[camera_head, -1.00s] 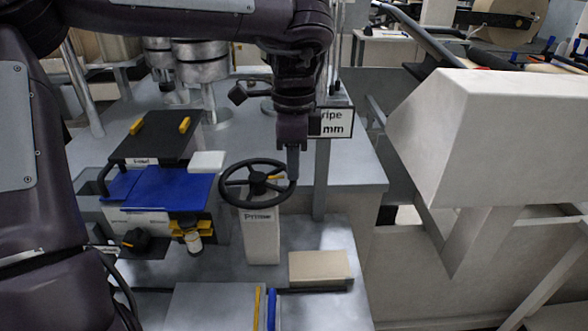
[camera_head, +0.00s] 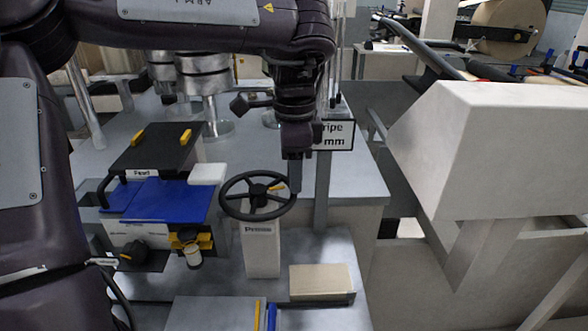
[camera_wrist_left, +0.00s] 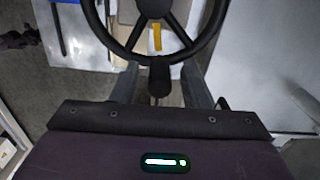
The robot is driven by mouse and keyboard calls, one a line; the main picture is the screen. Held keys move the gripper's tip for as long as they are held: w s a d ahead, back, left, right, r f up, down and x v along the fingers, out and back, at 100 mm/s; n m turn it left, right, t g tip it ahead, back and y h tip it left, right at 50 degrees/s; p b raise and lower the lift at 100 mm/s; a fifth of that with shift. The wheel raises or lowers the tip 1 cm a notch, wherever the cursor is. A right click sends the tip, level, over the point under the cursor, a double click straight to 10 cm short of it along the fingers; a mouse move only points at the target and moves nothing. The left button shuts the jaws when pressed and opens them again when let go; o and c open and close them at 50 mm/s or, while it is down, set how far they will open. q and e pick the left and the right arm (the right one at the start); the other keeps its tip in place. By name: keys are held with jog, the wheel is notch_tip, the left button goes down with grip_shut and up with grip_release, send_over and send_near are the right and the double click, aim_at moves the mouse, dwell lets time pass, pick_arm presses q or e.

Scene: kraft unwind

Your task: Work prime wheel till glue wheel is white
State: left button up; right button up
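The prime wheel (camera_head: 234,208) is a black handwheel with a yellow mark, on a pale pedestal labelled "Prime" (camera_head: 261,250). My left gripper (camera_head: 295,178) points down at the right side of its rim. In the left wrist view the rim (camera_wrist_left: 112,45) crosses ahead, and a dark knob (camera_wrist_left: 159,76) sits between my spread fingers (camera_wrist_left: 159,88), with gaps on both sides. A small pale roller (camera_head: 193,257) hangs on a yellow mount left of the pedestal; I cannot tell whether it is the glue wheel. My right gripper is out of view.
A blue-topped unit (camera_head: 165,202) with a black lid (camera_head: 155,148) stands left of the wheel. A tan block (camera_head: 320,281) lies in front right. A post with a "stripe mm" sign (camera_head: 334,137) rises close behind my gripper. A large pale housing (camera_head: 500,150) fills the right.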

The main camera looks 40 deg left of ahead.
pick_arm(q)
notch_tip(320, 180, up, 7)
jog(key=p, duration=0.2)
jog(key=shift+r+p, duration=0.1)
jog(key=shift+p, duration=0.2)
jog(key=shift+r, duration=0.3)
jog(key=shift+c, duration=0.3)
